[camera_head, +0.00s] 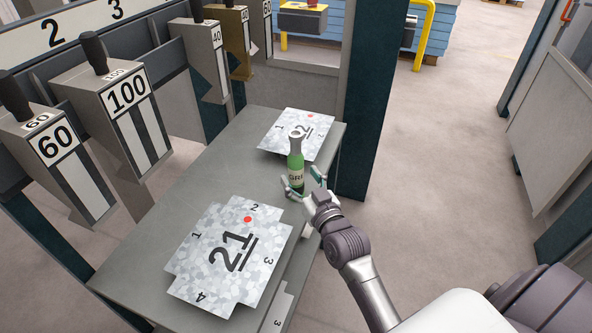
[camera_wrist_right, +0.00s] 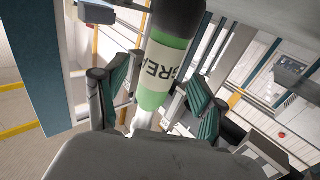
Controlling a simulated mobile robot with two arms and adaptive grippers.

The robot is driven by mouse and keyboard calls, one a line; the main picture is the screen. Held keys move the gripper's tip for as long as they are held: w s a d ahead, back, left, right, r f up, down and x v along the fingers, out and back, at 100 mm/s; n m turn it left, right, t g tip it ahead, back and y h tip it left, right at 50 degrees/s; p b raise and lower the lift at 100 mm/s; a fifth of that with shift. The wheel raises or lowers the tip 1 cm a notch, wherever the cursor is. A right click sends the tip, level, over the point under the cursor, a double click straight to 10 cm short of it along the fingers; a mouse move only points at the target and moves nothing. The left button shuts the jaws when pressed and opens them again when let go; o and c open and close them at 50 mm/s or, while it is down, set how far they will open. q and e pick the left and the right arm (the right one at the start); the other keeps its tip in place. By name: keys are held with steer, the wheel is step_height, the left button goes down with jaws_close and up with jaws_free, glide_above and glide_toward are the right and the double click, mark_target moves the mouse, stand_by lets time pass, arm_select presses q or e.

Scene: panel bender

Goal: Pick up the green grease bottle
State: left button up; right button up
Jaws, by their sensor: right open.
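The green grease bottle (camera_head: 295,165) stands upright on the grey table, with a grey neck and a label. My right gripper (camera_head: 305,187) is open at the bottle, with its fingers to either side of the bottle's lower part. In the right wrist view the bottle (camera_wrist_right: 166,65) is between the two green-padded fingers of the right gripper (camera_wrist_right: 160,100), with a gap showing at the fingers. Whether either finger touches it I cannot tell. My left gripper is not in view.
The grey table (camera_head: 190,190) carries a patterned plate marked 21 (camera_head: 208,262) in front and another patterned plate (camera_head: 310,125) behind the bottle. Bending tools marked 60 (camera_head: 60,150) and 100 (camera_head: 125,105) hang along the left. Open floor (camera_head: 430,150) lies to the right.

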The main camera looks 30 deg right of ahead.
mark_target(299, 175)
steer(key=w, duration=0.3)
steer(key=shift+w+d, duration=0.15)
jaws_close()
